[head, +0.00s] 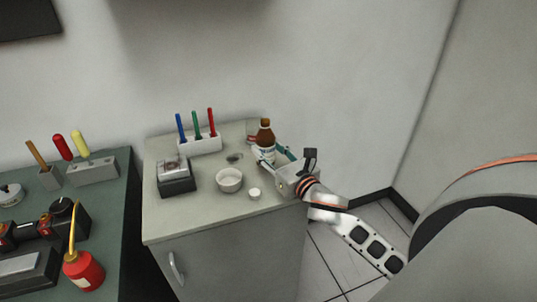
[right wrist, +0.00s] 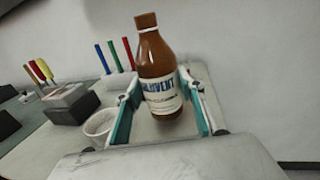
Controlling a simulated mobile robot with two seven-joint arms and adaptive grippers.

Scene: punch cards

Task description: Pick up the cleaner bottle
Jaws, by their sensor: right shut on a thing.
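The cleaner bottle (head: 265,140) is brown with a brown cap and a white label with blue lettering. It is at the back right of the grey cabinet top (head: 210,215). In the right wrist view the bottle (right wrist: 157,62) is between the two teal-lined fingers. My right gripper (head: 270,155) reaches in from the right and is shut on the bottle's labelled lower body. The bottle is about upright. I cannot tell whether its base touches the cabinet top. My left gripper is not in view.
A white bowl (head: 229,180) and a small white jar (head: 254,194) are left of the gripper. A marker holder (head: 200,145) and a dark box (head: 176,178) stand further left. A green bench (head: 110,225) at left carries a red oil can (head: 84,272). The wall is close behind.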

